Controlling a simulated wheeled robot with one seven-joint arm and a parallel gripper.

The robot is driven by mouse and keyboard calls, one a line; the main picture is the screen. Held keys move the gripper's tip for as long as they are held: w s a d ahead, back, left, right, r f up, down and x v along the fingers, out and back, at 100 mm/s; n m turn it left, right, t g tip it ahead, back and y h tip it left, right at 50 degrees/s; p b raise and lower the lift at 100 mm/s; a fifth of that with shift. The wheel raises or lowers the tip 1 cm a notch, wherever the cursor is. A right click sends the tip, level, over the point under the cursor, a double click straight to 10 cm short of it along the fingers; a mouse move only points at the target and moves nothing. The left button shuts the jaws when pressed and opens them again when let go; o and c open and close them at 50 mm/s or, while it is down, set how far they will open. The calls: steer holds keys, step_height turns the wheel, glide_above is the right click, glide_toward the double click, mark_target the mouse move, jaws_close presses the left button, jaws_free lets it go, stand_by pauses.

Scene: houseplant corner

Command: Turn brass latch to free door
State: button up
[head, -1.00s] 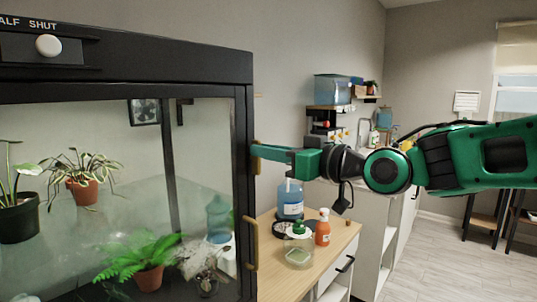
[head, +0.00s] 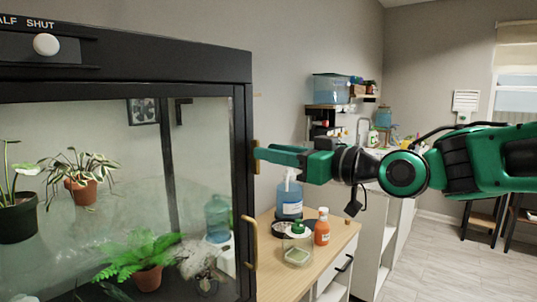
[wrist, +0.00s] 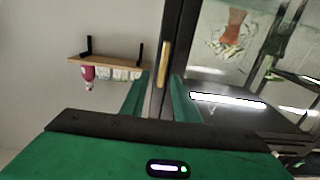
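The brass latch (head: 255,157) is a small upright bar on the right edge of the black cabinet's door frame (head: 242,190). In the wrist view the latch (wrist: 166,64) stands lengthwise ahead of the gap between my fingers. My green gripper (head: 259,153) reaches in from the right, its fingertips at the latch. In the wrist view my gripper (wrist: 157,90) is open, one finger on each side of the gap. I cannot tell whether the fingers touch the latch. A longer brass handle (head: 250,243) is lower on the door.
Potted plants, including a fern (head: 140,258), stand behind the glass. A wooden counter (head: 318,262) below my gripper holds a blue pump bottle (head: 289,203), an orange bottle (head: 322,228) and a clear container (head: 297,251).

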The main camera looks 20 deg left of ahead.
steer(key=v, duration=0.8)
steer(key=shift+d, duration=0.25)
steer(key=w+d+f+m+t+h, duration=0.1)
steer(key=w+d+f+m+h, duration=0.15)
steer(key=d+f, duration=0.4)
steer(key=w+d+f+m+t+h, duration=0.1)
steer(key=w+d+f+m+h, duration=0.1)
steer(key=d+f+h, duration=0.4)
steer(key=s+d+f+m+g+h, duration=0.1)
steer(key=d+f+m+h, duration=0.15)
steer(key=d, duration=0.35)
steer(key=s+d+f+m+h, duration=0.1)
steer(key=d+f, duration=0.3)
steer(key=d, duration=0.3)
steer(key=s+d+f+m+g+h, duration=0.1)
steer(key=d+f+m, duration=0.15)
steer(key=d, duration=0.35)
steer(key=s+d+f+m+g+h, duration=0.35)
steer(key=s+d+f, duration=0.25)
steer(key=s+d, duration=0.5)
steer(key=s+d+f+m+g, duration=0.2)
steer(key=s+d+m, duration=0.1)
steer(key=s, duration=0.4)
steer(key=s+d+f+m+g, duration=0.1)
steer(key=s+d+f+m, duration=0.1)
steer(key=s, duration=0.5)
steer(key=shift+d+m+g, duration=0.35)
steer(key=shift+d+m, duration=0.15)
steer(key=shift+d, duration=0.3)
